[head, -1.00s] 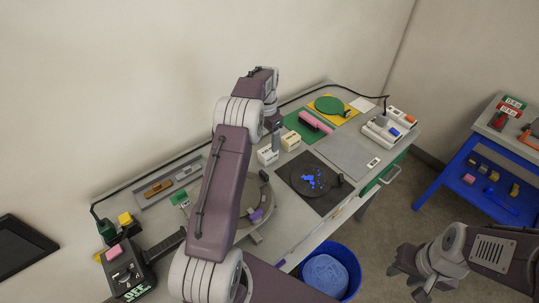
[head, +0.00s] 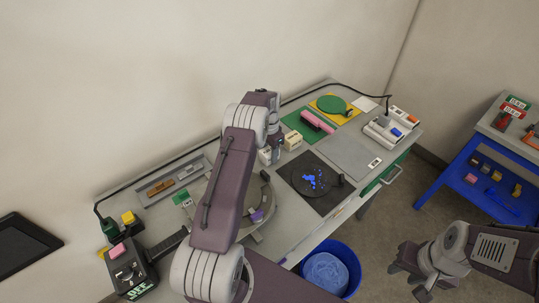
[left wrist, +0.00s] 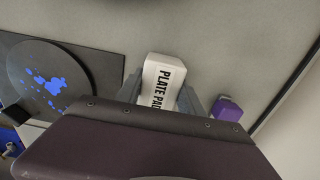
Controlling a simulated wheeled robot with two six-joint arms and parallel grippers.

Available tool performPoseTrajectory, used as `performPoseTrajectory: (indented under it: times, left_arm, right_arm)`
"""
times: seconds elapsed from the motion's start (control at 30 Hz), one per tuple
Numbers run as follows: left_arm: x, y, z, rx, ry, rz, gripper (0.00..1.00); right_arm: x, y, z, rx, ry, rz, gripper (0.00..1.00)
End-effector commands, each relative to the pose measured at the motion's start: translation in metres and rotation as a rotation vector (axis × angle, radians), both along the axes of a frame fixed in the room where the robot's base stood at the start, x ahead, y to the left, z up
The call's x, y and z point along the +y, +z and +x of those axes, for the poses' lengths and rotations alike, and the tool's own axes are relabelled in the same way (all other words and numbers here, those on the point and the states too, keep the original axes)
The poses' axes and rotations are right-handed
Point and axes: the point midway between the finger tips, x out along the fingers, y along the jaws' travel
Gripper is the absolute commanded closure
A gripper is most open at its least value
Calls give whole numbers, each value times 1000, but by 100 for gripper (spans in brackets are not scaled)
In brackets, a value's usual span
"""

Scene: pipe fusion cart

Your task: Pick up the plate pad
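A dark mat (head: 326,203) with a blue-spotted disc (head: 311,177) lies right of my left gripper. A purple block (left wrist: 227,108) is close by in the left wrist view. A grey plate (head: 345,155) and white-and-grey units (head: 388,131) stand further right. A blue bin (head: 350,255) stands below.

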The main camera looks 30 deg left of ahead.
Motion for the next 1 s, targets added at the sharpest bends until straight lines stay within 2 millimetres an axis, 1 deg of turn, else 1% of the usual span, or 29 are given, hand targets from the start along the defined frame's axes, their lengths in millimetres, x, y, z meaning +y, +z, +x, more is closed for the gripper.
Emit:
performPoseTrajectory:
  times: [0.03, 0.1, 0.27, 0.37, 0.47, 0.6, 0.73, 0.83, 1.0]
  left_arm:
    - [0, 0, 0, 0, 0, 0, 79]
    - [0, 0, 0, 0, 0, -1, 95]
    - [0, 0, 0, 0, 0, 0, 95]
    - [0, 5, 1, -2, 0, 0, 95]
    - [0, 24, 1, -5, 0, 1, 95]
    - [0, 60, 1, -5, 0, 1, 95]
    - [0, 86, 1, -4, 0, 1, 95]
    - [0, 97, 1, -2, 0, 0, 95]
    - [0, 101, 0, 1, 0, -1, 95]
  right_arm:
    - [0, 0, 0, 0, 0, 0, 64]
    - [0, 0, 0, 0, 0, 0, 64]
    - [0, 0, 0, 0, 0, 0, 64]
    - [0, -1, 0, 0, 0, 0, 64]
    - [0, -5, 0, 0, 0, 0, 64]
    - [0, -8, 0, 0, 0, 0, 64]
    - [0, -8, 0, 0, 0, 0, 64]
    - [0, -8, 0, 0, 0, 0, 64]
    - [0, -8, 0, 0, 0, 0, 64]
